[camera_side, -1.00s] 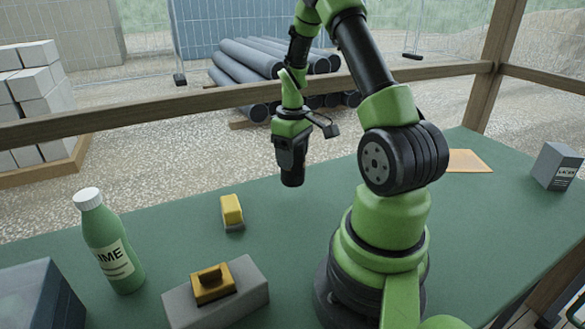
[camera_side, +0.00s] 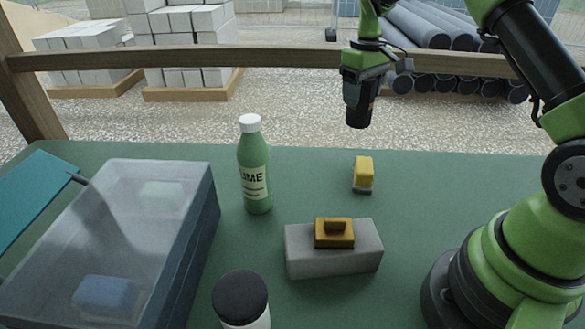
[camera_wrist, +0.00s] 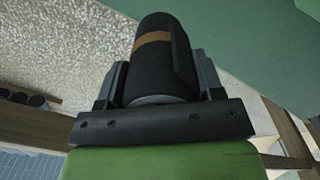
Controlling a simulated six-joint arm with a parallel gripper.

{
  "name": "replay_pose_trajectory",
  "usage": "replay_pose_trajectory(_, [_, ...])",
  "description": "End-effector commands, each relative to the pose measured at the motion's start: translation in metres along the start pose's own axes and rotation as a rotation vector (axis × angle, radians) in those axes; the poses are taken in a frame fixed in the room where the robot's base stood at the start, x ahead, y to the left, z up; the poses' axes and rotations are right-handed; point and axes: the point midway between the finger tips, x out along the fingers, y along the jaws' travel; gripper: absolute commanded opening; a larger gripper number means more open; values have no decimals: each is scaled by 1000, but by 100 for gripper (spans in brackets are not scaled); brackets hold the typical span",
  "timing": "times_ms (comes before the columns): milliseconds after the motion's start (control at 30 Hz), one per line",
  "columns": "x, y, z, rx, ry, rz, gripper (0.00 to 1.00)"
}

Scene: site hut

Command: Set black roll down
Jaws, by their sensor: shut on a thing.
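The black roll (camera_side: 359,112) hangs upright from my gripper (camera_side: 362,88) in the side view, in the air at the back of the green bench (camera_side: 300,180). Gravel shows behind and below it, so it is clear of the bench top. In the wrist view the roll (camera_wrist: 152,50) is a dark cylinder with a tan band. It sits between the two fingers of my gripper (camera_wrist: 162,78), which is shut on it. The fingers partly hide its near end.
A yellow-and-grey block (camera_side: 363,174), a green bottle (camera_side: 254,168), a grey block (camera_side: 345,258) bearing a yellow tool (camera_side: 335,236), a black-lidded jar (camera_side: 240,298) and a clear-lidded box (camera_side: 190,215) stand on the bench. A wooden rail (camera_side: 250,57) runs behind. Bare bench shows around the yellow block.

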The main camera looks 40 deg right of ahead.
Motion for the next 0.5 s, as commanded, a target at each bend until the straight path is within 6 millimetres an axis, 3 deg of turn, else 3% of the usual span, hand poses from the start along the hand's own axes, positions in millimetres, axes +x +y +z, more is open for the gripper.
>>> replay_pose_trajectory(100, [0,-46,-32,-37,5,1,34])
replay_pose_trajectory(300, [-1,-110,-57,-61,12,-4,34])
replay_pose_trajectory(500, [2,-139,-63,-69,15,-8,34])
